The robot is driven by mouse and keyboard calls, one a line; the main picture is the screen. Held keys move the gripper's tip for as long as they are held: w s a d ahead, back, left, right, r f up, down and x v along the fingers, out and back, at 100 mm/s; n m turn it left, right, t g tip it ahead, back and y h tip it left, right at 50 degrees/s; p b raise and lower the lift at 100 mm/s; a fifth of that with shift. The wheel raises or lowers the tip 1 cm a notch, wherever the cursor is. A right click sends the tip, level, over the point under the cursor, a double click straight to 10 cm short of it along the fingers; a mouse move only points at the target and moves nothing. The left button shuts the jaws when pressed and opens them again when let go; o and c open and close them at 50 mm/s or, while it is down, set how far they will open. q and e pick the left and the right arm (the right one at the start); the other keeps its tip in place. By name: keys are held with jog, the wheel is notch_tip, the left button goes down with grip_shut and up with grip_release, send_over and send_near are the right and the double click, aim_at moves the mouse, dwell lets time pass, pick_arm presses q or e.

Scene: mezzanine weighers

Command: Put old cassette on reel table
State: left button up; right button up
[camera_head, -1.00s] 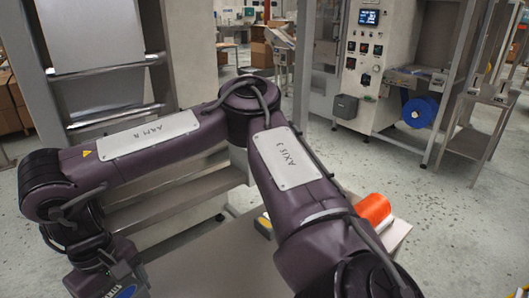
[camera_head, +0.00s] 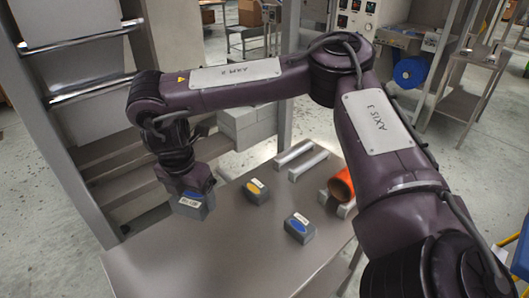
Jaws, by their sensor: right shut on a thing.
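My right gripper (camera_head: 186,187) is at the end of the purple arm that comes in from the right. It is shut on a grey cassette (camera_head: 192,208) with a white label and some blue, above the left part of a grey metal table (camera_head: 215,265). I cannot tell whether the cassette touches the top. Two similar grey blocks stand on this table, one with a yellow oval (camera_head: 257,192) and one with a blue oval (camera_head: 299,228). I cannot tell whether this is the reel table. My left gripper is out of view.
An orange roll (camera_head: 342,186) and two pale bars (camera_head: 301,160) lie on the table's far right part. A grey shelf rack (camera_head: 75,95) stands at the left. A blue reel (camera_head: 411,72) is at the machine behind. The table's front middle is clear.

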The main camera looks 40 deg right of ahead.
jog(key=w+d+n, duration=0.2)
jog(key=n, duration=0.5)
jog(key=n+y+b, duration=0.1)
jog(key=n+b, duration=0.2)
jog(key=n, duration=0.2)
send_over(209, 235)
jog(key=shift+t, duration=0.4)
jog(key=f, duration=1.4)
jog(key=shift+s+f, duration=0.15)
jog(key=shift+s, duration=0.15)
notch_tip(209, 235, down, 5)
jog(key=shift+a+r+b, duration=0.1)
jog(key=shift+r+b, duration=0.1)
jog(key=shift+b, duration=0.45)
jog(key=shift+w+f, duration=0.1)
jog(key=shift+f, duration=0.15)
jog(key=o, duration=1)
jog(key=shift+o, duration=0.2)
